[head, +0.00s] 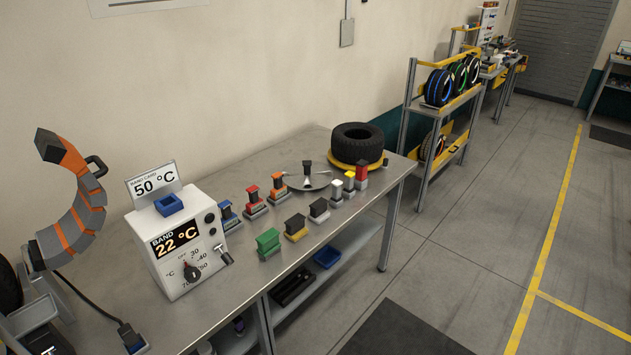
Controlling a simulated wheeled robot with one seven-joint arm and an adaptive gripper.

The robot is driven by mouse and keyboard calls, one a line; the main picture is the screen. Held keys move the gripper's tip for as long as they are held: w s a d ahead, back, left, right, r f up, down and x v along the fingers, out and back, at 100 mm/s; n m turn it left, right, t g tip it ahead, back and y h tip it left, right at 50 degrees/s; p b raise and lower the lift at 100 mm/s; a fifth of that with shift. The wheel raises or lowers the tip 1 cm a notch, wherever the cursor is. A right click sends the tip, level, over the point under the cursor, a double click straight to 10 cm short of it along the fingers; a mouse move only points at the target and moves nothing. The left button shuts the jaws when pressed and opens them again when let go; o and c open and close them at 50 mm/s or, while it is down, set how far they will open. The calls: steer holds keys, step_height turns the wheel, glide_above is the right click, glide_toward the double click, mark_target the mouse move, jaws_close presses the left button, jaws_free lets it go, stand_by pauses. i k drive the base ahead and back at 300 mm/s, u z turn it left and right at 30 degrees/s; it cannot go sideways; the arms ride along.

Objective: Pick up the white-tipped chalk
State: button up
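A small upright piece with a white upper part (336,190) stands on the grey metal workbench (215,322), toward its right end. It looks like the white-tipped chalk, but it is too small to be sure. A similar piece with a yellow part (349,184) and a taller red one (361,176) stand close behind it to the right, in a short row. My gripper is not in view.
Blue (228,214), red (254,202), orange (278,188), green (268,243) and dark (319,209) handled blocks stand nearby. A tyre (357,143) lies behind. A white control box (170,245) and an orange-grey curved band (75,205) are left. Open floor lies right.

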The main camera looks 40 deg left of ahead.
mark_target(337, 184)
steer(key=u, duration=0.75)
steer(key=i, duration=0.8)
steer(key=u, duration=0.85)
